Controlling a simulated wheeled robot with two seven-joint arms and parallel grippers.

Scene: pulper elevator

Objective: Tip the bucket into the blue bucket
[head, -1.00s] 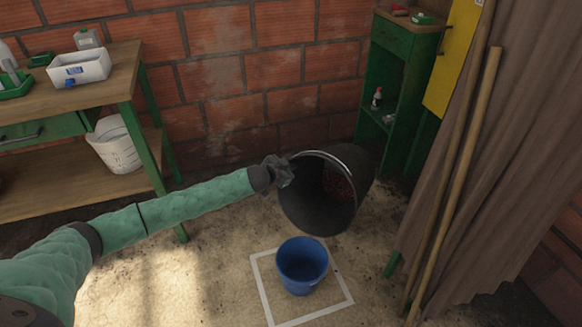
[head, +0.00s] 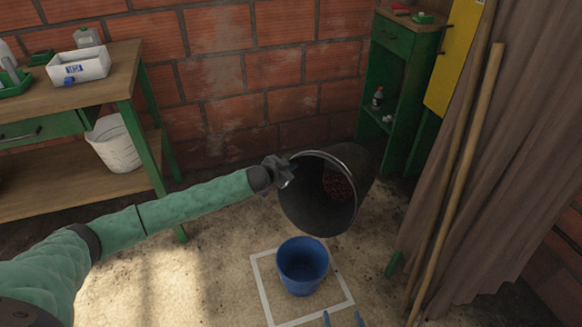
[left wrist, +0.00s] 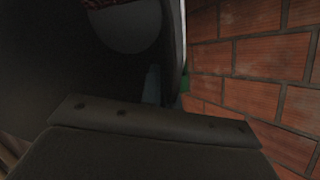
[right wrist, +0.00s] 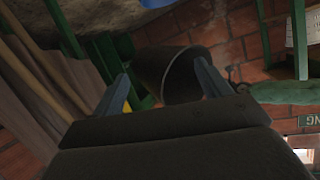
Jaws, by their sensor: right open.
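The large black bucket (head: 312,200) hangs tilted in the air, mouth toward me, with red berries (head: 338,184) inside. My left gripper (head: 287,172) is shut on its left rim; in the left wrist view the dark bucket (left wrist: 60,60) fills the left and the fingers are hidden. The blue bucket (head: 302,268) stands upright on the floor below and in front of the black one. My right gripper (head: 343,319) shows only its fingertips at the bottom edge. In the right wrist view its fingers are apart and empty, with the black bucket (right wrist: 168,75) beyond them.
A white-outlined square (head: 264,292) surrounds the blue bucket on the floor. A workbench (head: 110,75) with a white bucket (head: 114,146) on its lower shelf stands left. A green cabinet (head: 388,75), wooden poles (head: 462,165) and a curtain (head: 500,190) are on the right.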

